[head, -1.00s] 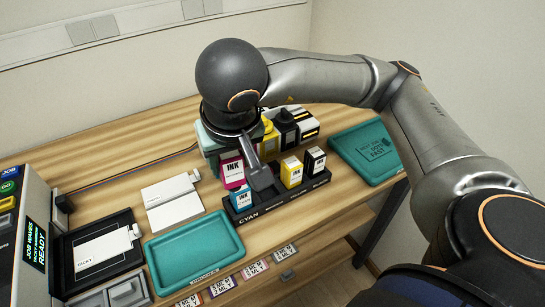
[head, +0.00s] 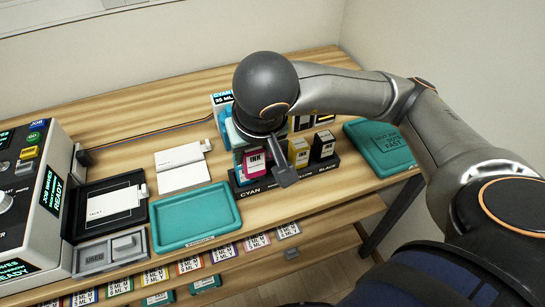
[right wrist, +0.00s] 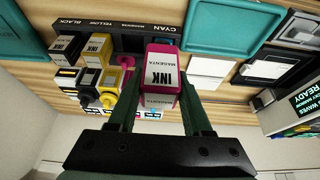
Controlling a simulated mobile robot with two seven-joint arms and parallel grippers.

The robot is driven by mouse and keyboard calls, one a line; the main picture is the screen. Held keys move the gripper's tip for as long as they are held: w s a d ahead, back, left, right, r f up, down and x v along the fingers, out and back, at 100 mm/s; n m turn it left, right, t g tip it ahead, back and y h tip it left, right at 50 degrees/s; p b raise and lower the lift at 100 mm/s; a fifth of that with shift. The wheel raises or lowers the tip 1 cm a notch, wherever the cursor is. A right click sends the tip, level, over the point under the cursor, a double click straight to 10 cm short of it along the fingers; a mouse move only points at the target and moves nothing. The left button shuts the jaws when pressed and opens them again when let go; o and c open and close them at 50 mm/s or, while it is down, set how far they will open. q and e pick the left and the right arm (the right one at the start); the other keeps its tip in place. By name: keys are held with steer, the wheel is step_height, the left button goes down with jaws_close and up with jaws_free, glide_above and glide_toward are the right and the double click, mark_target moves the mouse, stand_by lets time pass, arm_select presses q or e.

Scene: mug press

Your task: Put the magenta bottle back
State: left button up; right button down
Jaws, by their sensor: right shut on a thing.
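The magenta ink bottle (head: 257,163) is held by my right gripper (head: 276,166) at the left part of the black ink rack (head: 246,191). In the right wrist view the bottle (right wrist: 162,72) sits between the two fingers of the gripper (right wrist: 162,92), its label facing the camera. The rack's name strip (right wrist: 118,28) lies just beyond it. Whether the bottle's base touches the rack is hidden. The yellow bottle (head: 298,151) and black bottle (head: 322,146) stand in the rack to its right. The cyan bottle is mostly hidden. My left gripper is not in view.
A teal tray (head: 196,217) lies left of the rack and another teal tray (head: 380,147) lies to its right. A dispenser with a CYAN display (head: 222,98) stands behind. A white plate (head: 183,168) and a grey machine (head: 30,190) are at the left.

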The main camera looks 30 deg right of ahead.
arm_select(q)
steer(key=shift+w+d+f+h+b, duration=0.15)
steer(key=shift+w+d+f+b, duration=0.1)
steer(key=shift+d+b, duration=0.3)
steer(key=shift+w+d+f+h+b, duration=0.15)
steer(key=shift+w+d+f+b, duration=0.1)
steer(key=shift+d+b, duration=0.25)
arm_select(e)
steer(key=shift+w+d+f, duration=0.75)
steer(key=shift+d+f, duration=0.45)
steer(key=shift+f, duration=0.55)
steer(key=shift+w+d+f, duration=0.8)
steer(key=shift+d+f, duration=0.4)
steer(key=shift+f, duration=0.55)
steer(key=shift+w+d+f, duration=0.75)
steer(key=shift+d+f, duration=0.45)
steer(key=shift+f, duration=0.55)
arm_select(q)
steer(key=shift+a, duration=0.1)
arm_select(e)
steer(key=shift+f+b, duration=0.2)
steer(key=shift+b, duration=0.1)
steer(key=c, duration=0.6)
jaws_free()
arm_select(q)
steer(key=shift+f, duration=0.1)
